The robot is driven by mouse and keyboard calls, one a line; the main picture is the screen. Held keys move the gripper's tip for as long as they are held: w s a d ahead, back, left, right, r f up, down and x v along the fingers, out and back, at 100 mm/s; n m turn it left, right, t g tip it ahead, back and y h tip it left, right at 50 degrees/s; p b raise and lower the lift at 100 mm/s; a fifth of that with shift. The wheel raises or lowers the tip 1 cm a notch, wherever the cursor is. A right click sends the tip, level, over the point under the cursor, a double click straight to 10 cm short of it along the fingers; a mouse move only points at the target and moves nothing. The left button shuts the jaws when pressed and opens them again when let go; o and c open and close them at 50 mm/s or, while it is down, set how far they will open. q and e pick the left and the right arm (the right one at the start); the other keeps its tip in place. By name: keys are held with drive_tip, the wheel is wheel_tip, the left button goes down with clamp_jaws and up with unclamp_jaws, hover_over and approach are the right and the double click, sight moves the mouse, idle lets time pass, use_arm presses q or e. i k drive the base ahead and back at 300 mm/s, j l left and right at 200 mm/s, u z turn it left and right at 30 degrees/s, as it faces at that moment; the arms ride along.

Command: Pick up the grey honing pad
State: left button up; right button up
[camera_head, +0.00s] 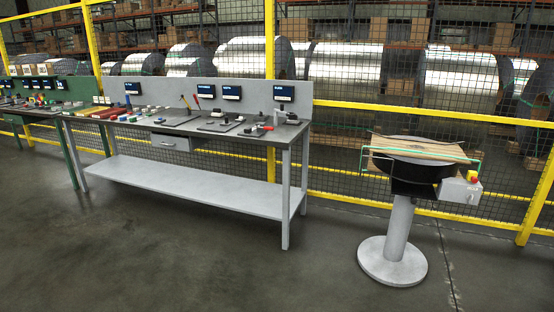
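A long grey workbench (190,190) stands left of centre, with many small items on its top. The items are too small in this view to tell which one is the grey honing pad. A dark flat plate (216,127) with small parts on it lies toward the right half of the top. Small light and red items (256,130) lie near its right end. Neither of my grippers is in view.
A round pedestal stand (398,228) with a brown board (420,148) on top stands at the right. A green bench (45,86) adjoins at the far left. A yellow-framed mesh fence (373,107) runs behind. The concrete floor (150,265) in front is clear.

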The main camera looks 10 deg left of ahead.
sight(290, 120)
drive_tip(key=i+j+u, duration=0.1)
drive_tip(key=i+j, duration=0.35)
drive_tip(key=i+j+u, duration=0.1)
drive_tip(key=i+j, duration=0.65)
drive_tip(key=i, duration=0.2)
drive_tip(key=i+j+u, duration=0.15)
drive_tip(key=i+j, duration=0.2)
drive_tip(key=i, duration=0.15)
drive_tip(key=i+j+u, duration=0.1)
drive_tip(key=i+j, duration=0.25)
drive_tip(key=i, duration=0.15)
drive_tip(key=i+j+u, duration=0.1)
drive_tip(key=i+j, duration=0.15)
drive_tip(key=i, duration=0.25)
